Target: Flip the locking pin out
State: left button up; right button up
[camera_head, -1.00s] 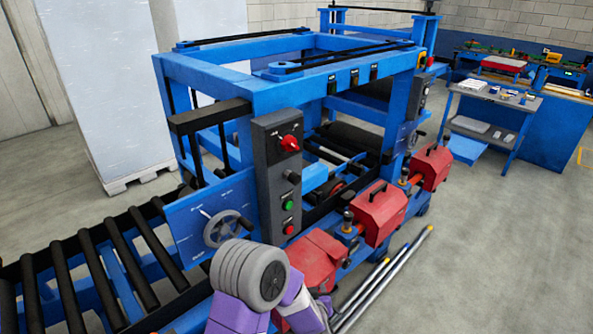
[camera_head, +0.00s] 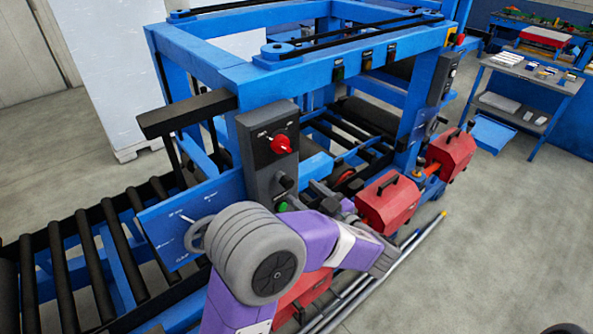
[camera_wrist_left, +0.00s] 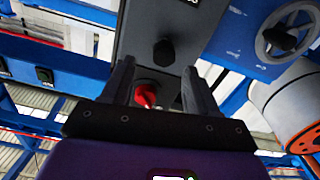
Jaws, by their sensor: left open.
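I cannot tell for certain which part is the locking pin. The grey control box (camera_head: 268,150) stands on the blue machine frame and carries a red rotary switch (camera_head: 281,145), a black knob (camera_head: 286,182) below it and a green button (camera_head: 282,206). My left gripper (camera_head: 326,194) is open and empty just right of the box's lower part. In the left wrist view the open fingers (camera_wrist_left: 158,72) point toward the box, with the red switch (camera_wrist_left: 146,94) seen between them and the black knob (camera_wrist_left: 163,52) beyond the tips. No contact shows. My right gripper is not in view.
A handwheel (camera_head: 197,235) sits on a blue plate left of my arm. Red boxes with black handles (camera_head: 388,203) line the machine's right side. Black rollers (camera_head: 62,262) run at lower left. Long rods (camera_head: 420,242) lie on the floor. The floor at right is clear.

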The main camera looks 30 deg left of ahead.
aim_at(290, 184)
pick_arm(q)
jog(key=x, duration=0.7)
jog(key=shift+s, duration=0.35)
jog(key=shift+c, duration=0.4)
grip_shut()
